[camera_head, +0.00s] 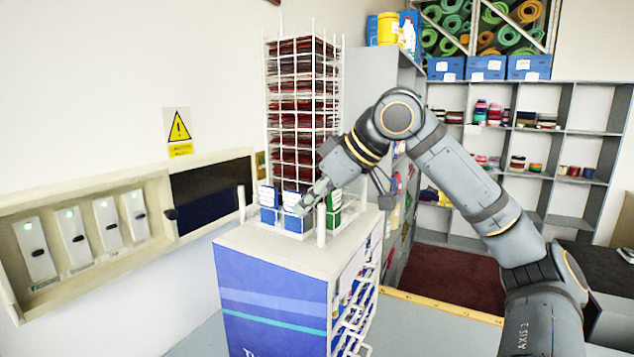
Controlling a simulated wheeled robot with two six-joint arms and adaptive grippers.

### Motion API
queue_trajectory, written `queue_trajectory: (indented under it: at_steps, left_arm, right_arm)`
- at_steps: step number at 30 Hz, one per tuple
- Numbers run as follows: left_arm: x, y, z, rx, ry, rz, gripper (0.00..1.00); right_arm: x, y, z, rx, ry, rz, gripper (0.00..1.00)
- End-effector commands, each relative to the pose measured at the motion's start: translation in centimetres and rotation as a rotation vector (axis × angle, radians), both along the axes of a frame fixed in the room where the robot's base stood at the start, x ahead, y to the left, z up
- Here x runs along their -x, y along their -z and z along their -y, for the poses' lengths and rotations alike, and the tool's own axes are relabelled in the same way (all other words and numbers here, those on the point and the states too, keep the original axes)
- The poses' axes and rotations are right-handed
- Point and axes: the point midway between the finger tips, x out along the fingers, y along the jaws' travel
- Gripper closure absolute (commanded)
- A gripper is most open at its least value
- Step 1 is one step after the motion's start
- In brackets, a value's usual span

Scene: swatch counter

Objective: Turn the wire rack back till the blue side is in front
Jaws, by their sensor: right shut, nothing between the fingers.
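The white wire rack (318,85) stands upright on top of a white and blue cabinet (285,258). Its tall part holds stacked dark red swatches (293,110) in many tiers. At its foot are small blue boxes (268,205) facing the front left and a green box (333,210) at the right. My right gripper (304,202) comes in from the right, in front of the rack's lower part by the blue boxes. Its fingers are shut and hold nothing. I cannot tell whether they touch the rack. The gripper and wrist hide part of the rack's lower right. My left gripper is not in view.
White posts (321,224) stand at the cabinet top's edge. A wall case (95,235) with several white devices is close on the left. Wire shelves project from the cabinet's right side. Shelving (545,160) with coloured rolls stands behind, beyond open floor.

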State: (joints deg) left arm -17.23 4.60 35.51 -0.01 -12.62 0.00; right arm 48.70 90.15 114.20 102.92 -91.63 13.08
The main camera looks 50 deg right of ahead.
Motion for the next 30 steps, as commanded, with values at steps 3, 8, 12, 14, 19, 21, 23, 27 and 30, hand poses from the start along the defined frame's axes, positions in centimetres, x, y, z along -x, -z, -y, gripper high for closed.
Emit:
queue_trajectory:
  at_steps: [3, 8, 12, 14, 19, 21, 23, 27, 30]
  left_arm:
    - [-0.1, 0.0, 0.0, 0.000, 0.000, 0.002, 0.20]
    - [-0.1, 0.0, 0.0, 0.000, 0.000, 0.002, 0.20]
    - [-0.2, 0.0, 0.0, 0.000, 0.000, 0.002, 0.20]
    - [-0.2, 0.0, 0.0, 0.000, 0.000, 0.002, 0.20]
    - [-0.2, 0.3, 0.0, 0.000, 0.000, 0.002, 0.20]
    - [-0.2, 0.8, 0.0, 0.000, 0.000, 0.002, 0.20]
    - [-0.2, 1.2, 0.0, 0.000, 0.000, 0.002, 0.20]
    - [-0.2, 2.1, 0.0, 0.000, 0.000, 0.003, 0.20]
    - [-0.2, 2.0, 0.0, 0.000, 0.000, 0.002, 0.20]
  right_arm:
    - [0.0, 0.0, 0.0, 0.000, 0.000, 0.000, 1.00]
    - [0.0, 0.0, 0.0, 0.000, 0.000, 0.000, 1.00]
    - [0.0, 0.0, 0.0, 0.000, 0.000, 0.000, 1.00]
    - [0.0, 0.0, 0.0, 0.000, 0.000, 0.000, 1.00]
    - [0.1, 0.1, 0.2, 0.000, 0.001, 0.000, 1.00]
    - [0.4, 0.3, 0.5, 0.000, 0.001, 0.000, 1.00]
    - [0.6, 0.3, 0.8, 0.000, 0.001, 0.001, 1.00]
    - [1.4, 0.3, 1.6, 0.000, 0.001, 0.001, 1.00]
    - [1.5, 0.1, 1.7, 0.001, -0.001, 0.000, 1.00]
